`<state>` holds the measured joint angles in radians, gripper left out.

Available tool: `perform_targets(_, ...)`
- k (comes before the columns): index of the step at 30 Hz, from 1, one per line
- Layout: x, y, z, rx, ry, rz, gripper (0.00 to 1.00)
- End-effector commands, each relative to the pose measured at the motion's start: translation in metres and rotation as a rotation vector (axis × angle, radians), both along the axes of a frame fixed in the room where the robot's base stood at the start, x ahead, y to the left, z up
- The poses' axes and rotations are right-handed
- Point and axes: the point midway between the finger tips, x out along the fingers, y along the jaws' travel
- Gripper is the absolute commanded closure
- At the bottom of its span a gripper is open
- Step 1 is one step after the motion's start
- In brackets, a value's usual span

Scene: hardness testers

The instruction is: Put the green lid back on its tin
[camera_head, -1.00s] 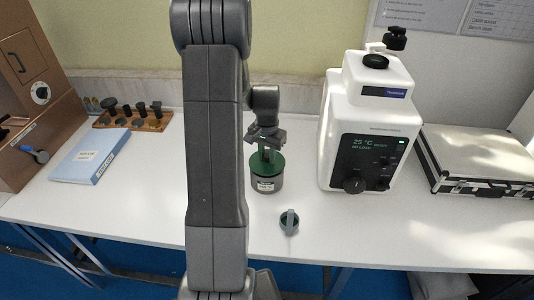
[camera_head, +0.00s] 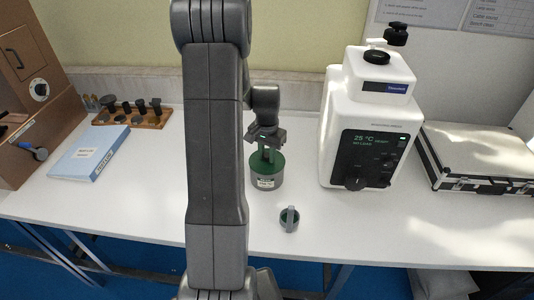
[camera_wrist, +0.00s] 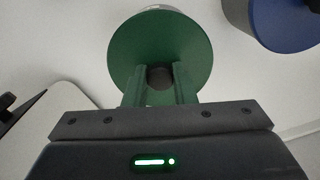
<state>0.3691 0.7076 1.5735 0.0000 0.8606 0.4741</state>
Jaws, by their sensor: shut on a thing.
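The green lid (camera_head: 277,162) is a round disc. It lies over the top of its grey tin (camera_head: 267,184), which has a white label on its front. I cannot tell whether the lid is fully seated or slightly above the rim. My gripper (camera_head: 267,150) is above the lid, pointing down. In the wrist view my gripper (camera_wrist: 160,80) is shut on the dark knob at the lid's middle, and the lid (camera_wrist: 135,50) hides nearly all of the tin.
A small round grey-and-green item (camera_head: 289,219) stands nearer the front edge. A white tester (camera_head: 350,130) stands right, beside a case (camera_head: 480,160). A blue binder (camera_head: 90,153) and wooden rack (camera_head: 150,120) are left. A blue-topped round thing (camera_wrist: 290,25) is near the lid.

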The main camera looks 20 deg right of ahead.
Motion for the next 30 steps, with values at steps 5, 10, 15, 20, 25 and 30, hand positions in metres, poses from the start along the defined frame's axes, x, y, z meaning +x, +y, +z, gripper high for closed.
perform_targets(5,0.000,0.000,0.000,0.000,0.000,0.000,0.68)
perform_targets(10,0.000,0.000,0.000,0.000,0.000,0.000,0.51)
perform_targets(15,0.000,0.000,0.000,0.000,0.000,0.000,0.51)
perform_targets(20,0.001,0.000,0.008,-0.002,-0.003,0.000,0.51)
perform_targets(25,0.001,-0.001,0.037,-0.002,-0.006,0.000,0.51)
perform_targets(30,0.001,0.000,0.078,-0.002,-0.006,0.000,0.51)
